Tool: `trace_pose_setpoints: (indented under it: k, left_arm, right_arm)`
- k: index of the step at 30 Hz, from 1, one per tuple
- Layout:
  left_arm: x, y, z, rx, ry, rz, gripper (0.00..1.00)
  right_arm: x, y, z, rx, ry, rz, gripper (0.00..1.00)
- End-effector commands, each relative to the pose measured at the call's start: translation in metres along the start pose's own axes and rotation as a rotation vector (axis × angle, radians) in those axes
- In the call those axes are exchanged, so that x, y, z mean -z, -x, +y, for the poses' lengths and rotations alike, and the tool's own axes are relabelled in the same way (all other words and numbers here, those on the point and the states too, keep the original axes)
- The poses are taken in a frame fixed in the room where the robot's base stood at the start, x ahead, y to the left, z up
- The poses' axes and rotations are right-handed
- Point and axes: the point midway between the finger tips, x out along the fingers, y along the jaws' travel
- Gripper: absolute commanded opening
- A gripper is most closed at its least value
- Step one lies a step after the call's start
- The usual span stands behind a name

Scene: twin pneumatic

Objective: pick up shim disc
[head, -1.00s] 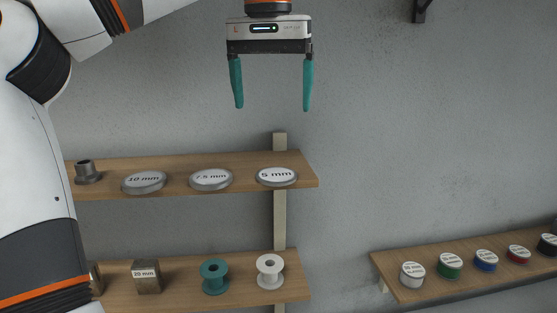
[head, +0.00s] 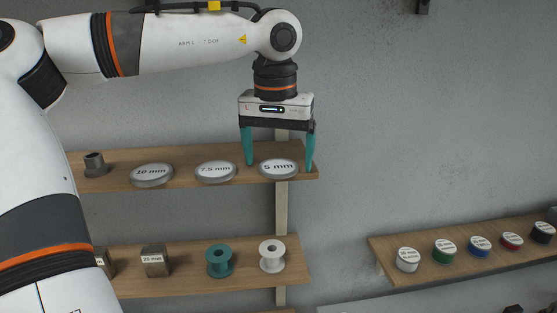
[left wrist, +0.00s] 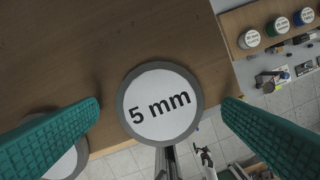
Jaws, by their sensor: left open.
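Three grey shim discs with white labels lie on the upper wooden shelf: the 10 mm disc (head: 151,175), the 7.5 mm disc (head: 215,171) and the 5 mm disc (head: 278,168). My left gripper (head: 279,167) is open and points down, its teal fingers on either side of the 5 mm disc, apart from it. In the left wrist view the 5 mm disc (left wrist: 160,104) sits between the open fingers (left wrist: 163,108), near the shelf edge. Part of another disc (left wrist: 66,163) shows behind the finger at the left. My right gripper is not in view.
A grey flanged bushing (head: 95,166) stands at the left of the upper shelf (head: 190,184). The lower shelf (head: 190,282) holds metal blocks, a teal spool (head: 219,261) and a white spool (head: 272,257). Several labelled round tins stand on the right shelf (head: 400,277).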

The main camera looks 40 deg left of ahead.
Motion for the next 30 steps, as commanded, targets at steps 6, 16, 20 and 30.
trace_pose_setpoints:
  k: [6,16,20,30]
  left_arm:
    - [0.0,-0.0035,0.0002,0.0,0.0,0.0,0.89]
    - [0.0003,-0.0047,0.0,0.0,0.0,0.001,0.88]
    - [0.0002,-0.0046,0.0,0.0,0.0,0.001,0.66]
    - [0.0003,-0.0046,-0.0001,0.0,0.0,0.001,0.41]
  right_arm:
    - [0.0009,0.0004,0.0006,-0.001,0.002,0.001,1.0]
    - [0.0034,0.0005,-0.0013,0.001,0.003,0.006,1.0]
    - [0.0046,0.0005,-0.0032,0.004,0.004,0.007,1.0]
    - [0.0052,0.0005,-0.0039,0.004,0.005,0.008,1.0]
